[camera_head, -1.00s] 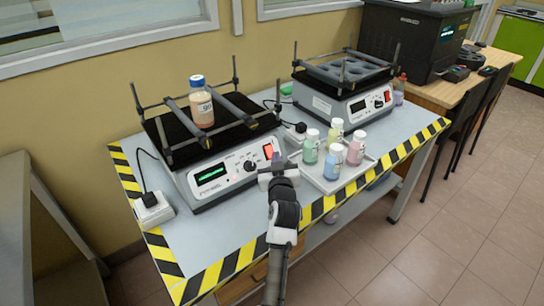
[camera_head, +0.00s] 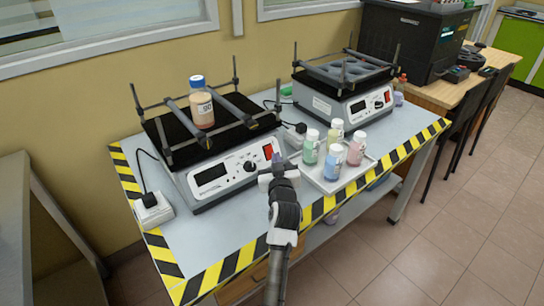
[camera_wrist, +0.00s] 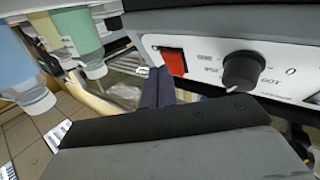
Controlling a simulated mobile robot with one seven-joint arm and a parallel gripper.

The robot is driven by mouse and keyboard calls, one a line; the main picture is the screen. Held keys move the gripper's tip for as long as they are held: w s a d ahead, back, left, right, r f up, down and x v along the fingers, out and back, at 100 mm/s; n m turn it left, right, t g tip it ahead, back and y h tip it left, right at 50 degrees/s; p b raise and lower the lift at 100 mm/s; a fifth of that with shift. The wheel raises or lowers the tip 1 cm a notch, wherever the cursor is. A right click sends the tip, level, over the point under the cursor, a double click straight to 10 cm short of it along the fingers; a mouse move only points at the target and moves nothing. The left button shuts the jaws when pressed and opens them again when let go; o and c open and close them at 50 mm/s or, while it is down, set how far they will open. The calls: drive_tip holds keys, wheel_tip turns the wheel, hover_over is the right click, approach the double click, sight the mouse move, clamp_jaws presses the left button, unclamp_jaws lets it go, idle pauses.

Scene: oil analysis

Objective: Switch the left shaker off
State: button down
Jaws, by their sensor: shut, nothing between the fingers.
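The left shaker (camera_head: 225,171) stands on the grey table with its display (camera_head: 211,174) dark. Its red switch (camera_head: 268,152) is at the right end of the front panel, with a black knob (camera_head: 248,166) beside it. A bottle with a blue cap (camera_head: 201,103) stands on its black platform. My gripper (camera_head: 272,172) is shut and empty, just in front of the panel's right end. In the wrist view the gripper fingers (camera_wrist: 157,88) are together, close to the red switch (camera_wrist: 173,61); I cannot tell if they touch it. The knob also shows there (camera_wrist: 242,70).
A tray (camera_head: 330,184) with several small bottles stands close to the right of my gripper. The right shaker (camera_head: 345,97) is behind it. A white power plug block (camera_head: 153,210) is on the table's left side. Yellow-black tape (camera_head: 320,209) marks the table edge.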

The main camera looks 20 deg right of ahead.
drive_tip(key=shift+s+d+r, duration=0.15)
drive_tip(key=shift+s+r, duration=0.05)
drive_tip(key=shift+s, duration=0.1)
drive_tip(key=s+r, duration=0.1)
drive_tip(key=s+d+r+p, duration=0.1)
drive_tip(key=s+r, duration=0.1)
drive_tip(key=s, duration=0.1)
drive_tip(key=shift+d+p, duration=0.2)
drive_tip(key=shift+p, duration=0.1)
drive_tip(key=shift+w, duration=0.1)
idle(0.4)
